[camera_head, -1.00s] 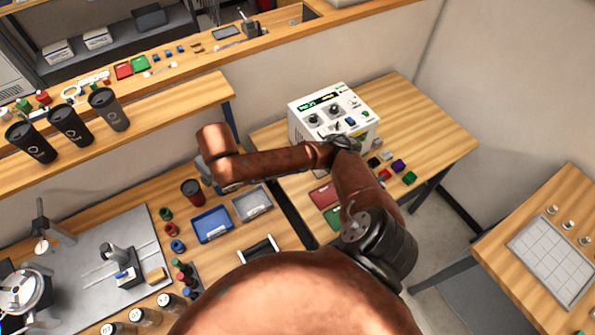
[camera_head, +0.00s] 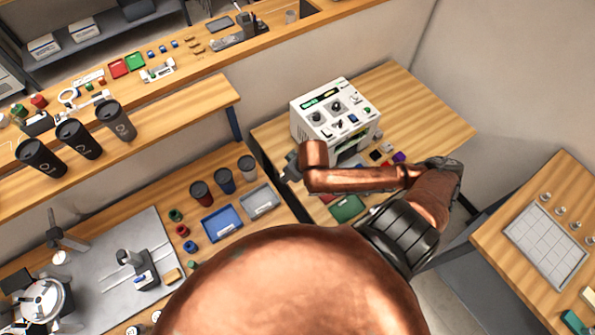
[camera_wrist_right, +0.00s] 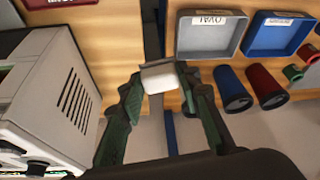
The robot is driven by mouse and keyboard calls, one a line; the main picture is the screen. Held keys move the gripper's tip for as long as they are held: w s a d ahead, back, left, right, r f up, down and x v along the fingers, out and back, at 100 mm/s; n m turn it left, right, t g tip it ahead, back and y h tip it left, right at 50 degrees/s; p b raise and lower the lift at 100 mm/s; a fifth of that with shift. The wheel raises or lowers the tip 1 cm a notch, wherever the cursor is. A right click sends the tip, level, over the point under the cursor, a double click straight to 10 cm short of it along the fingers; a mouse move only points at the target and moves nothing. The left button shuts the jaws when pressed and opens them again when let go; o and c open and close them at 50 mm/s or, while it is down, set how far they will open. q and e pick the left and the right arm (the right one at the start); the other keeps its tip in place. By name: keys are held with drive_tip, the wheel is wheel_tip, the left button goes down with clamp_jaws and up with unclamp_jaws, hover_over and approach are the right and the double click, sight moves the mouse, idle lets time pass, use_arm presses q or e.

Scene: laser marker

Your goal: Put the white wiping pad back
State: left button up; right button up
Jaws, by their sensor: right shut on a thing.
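The white wiping pad (camera_wrist_right: 159,78) is a small white block in the right wrist view. My right gripper (camera_wrist_right: 160,82) is shut on it, with one green-edged finger on each side. The pad is held in the air above the gap between two tables. In the head view my right gripper (camera_head: 290,166) is a dark shape left of the white machine (camera_head: 336,117), mostly hidden by my own arm. The pad cannot be made out there. My left gripper is not in view.
The machine's vented side (camera_wrist_right: 62,95) is close at left in the wrist view. A grey tray (camera_head: 276,200), a blue tray (camera_head: 222,237) and several cups stand on the other table. A green tray (camera_head: 347,208) lies in front of the machine. Bare wood lies right of the machine.

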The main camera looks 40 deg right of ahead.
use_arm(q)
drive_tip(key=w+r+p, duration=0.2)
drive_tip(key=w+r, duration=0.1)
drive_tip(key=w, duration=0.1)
use_arm(e)
drive_tip(key=s+d+f+n, duration=0.1)
drive_tip(key=s+d+n, duration=0.15)
drive_tip(key=s, duration=0.55)
drive_tip(key=shift+m+y, duration=0.3)
drive_tip(key=shift+m, duration=0.15)
drive_tip(key=w+d+f+b, duration=0.1)
drive_tip(key=w+f+b, duration=0.1)
drive_tip(key=w+f, duration=0.1)
drive_tip(key=w+d+f+b, duration=0.2)
drive_tip(key=w, duration=0.2)
drive_tip(key=w+d+f+b, duration=0.2)
drive_tip(key=w+f, duration=0.1)
drive_tip(key=w, duration=0.1)
drive_tip(key=shift+w+d+f+b, duration=0.15)
drive_tip(key=shift+w+f+b, duration=0.15)
drive_tip(key=shift+b, duration=0.05)
drive_tip(key=shift+w+d+f, duration=0.2)
drive_tip(key=shift+w+f, duration=0.3)
drive_tip(key=shift+f, duration=0.15)
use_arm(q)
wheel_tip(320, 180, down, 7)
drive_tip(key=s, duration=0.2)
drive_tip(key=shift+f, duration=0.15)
use_arm(e)
drive_tip(key=shift+f, duration=1.6)
